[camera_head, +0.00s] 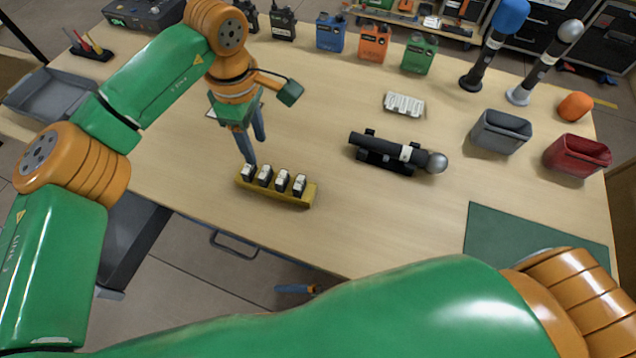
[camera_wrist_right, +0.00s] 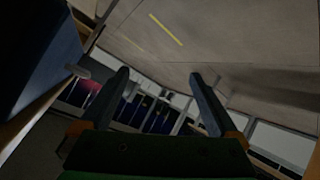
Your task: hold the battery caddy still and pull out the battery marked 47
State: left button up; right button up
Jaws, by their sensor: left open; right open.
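The battery caddy (camera_head: 306,202) is a yellow block near the front edge of the table, holding several dark batteries with white labels (camera_head: 281,179) in a row. The markings are too small to read, so I cannot tell which battery is 47. My left gripper (camera_head: 256,152) is open and points down just behind the caddy's left end; I cannot tell whether a fingertip touches it. My right gripper (camera_wrist_right: 160,74) is open and empty in the right wrist view. In the head view my right arm hides most of it, below the table's front edge.
A black microphone (camera_head: 381,146) lies in a cradle right of the caddy. Coloured packs stand behind. The table between is clear.

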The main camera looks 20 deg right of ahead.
jog(key=s+a+r+n+g+y, duration=0.25)
jog(key=s+r+n+y, duration=0.2)
jog(key=r, duration=0.55)
jog(key=s+a+r+n+g+y, duration=0.25)
jog(key=r+n, duration=0.35)
jog(key=r, duration=0.3)
jog(key=w+d+r+n+t+h, duration=0.2)
jog(key=w+d+n+t, duration=0.25)
jog(key=w, duration=0.55)
jog(key=w+d+r+n+t+h, duration=0.1)
jog(key=w+d+n+t, duration=0.4)
jog(key=w, duration=0.4)
jog(key=w+d+r+n+t+h, duration=0.25)
jog(key=w+d, duration=0.35)
jog(key=w, duration=0.4)
jog(key=n+g, duration=0.4)
jog(key=n, duration=0.1)
send_near(290, 186)
jog(key=a, duration=0.1)
jog(key=w+a+f+h, duration=0.1)
jog(key=shift+w+a, duration=0.3)
jog(key=shift+n, duration=0.25)
jog(key=x, duration=0.7)
jog(key=shift+s, duration=0.15)
